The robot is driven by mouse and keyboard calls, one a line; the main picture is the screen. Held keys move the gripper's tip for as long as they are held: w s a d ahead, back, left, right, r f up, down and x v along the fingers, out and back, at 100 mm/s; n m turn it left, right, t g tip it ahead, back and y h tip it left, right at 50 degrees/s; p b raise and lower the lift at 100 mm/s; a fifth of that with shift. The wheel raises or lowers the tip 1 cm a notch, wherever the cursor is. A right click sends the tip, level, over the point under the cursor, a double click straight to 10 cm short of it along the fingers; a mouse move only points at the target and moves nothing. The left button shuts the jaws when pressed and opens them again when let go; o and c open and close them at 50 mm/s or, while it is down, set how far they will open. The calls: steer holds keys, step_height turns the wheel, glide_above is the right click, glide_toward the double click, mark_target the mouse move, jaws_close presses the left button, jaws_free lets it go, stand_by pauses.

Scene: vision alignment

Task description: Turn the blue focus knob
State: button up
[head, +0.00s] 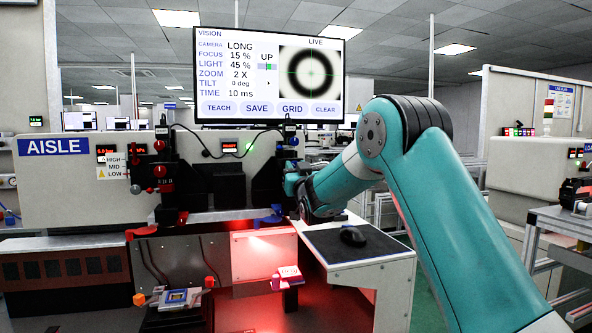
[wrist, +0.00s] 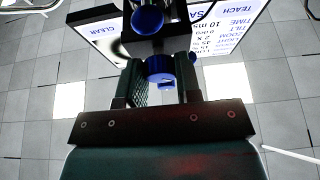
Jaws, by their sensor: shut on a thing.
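In the wrist view a blue knob (wrist: 160,69) sits between the two fingers of my gripper (wrist: 161,80), under a dark block. My gripper is shut on this knob. A second blue knob (wrist: 147,18) lies farther up in the wrist view, apart from the fingers. In the head view my gripper (head: 292,184) is at the right side of the black camera station, and the held knob is hidden there. The monitor (head: 240,75) reads FOCUS 15 % and shows a blurred dark ring under a green cross. No label on the held knob can be read.
Red knobs (head: 159,171) are on the station's left column. A blue part (head: 270,218) sits low on the station, left of my arm. A mouse (head: 353,236) lies on a dark pad at the right. Below, a small blue-framed fixture (head: 177,298) stands in red light.

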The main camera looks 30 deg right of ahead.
steer(key=shift+n, duration=0.4)
steer(key=shift+s+d+n+g+y+b, duration=0.15)
steer(key=shift+n+y+b, duration=0.95)
steer(key=shift+n+b, duration=1.2)
steer(key=shift+w+a+n+g+y+b, duration=0.15)
steer(key=shift+n+y+b, duration=0.95)
steer(key=shift+n+b, duration=1.1)
steer(key=shift+s+d+n+g+y+b, duration=0.15)
steer(key=shift+n+y+b, duration=0.95)
steer(key=shift+n+b, duration=1.2)
steer(key=shift+r, duration=0.1)
steer(key=o, duration=0.9)
steer(key=b+v, duration=0.4)
steer(key=v, duration=1.3)
steer(key=shift+s+d+r, duration=0.1)
steer(key=shift+s, duration=0.1)
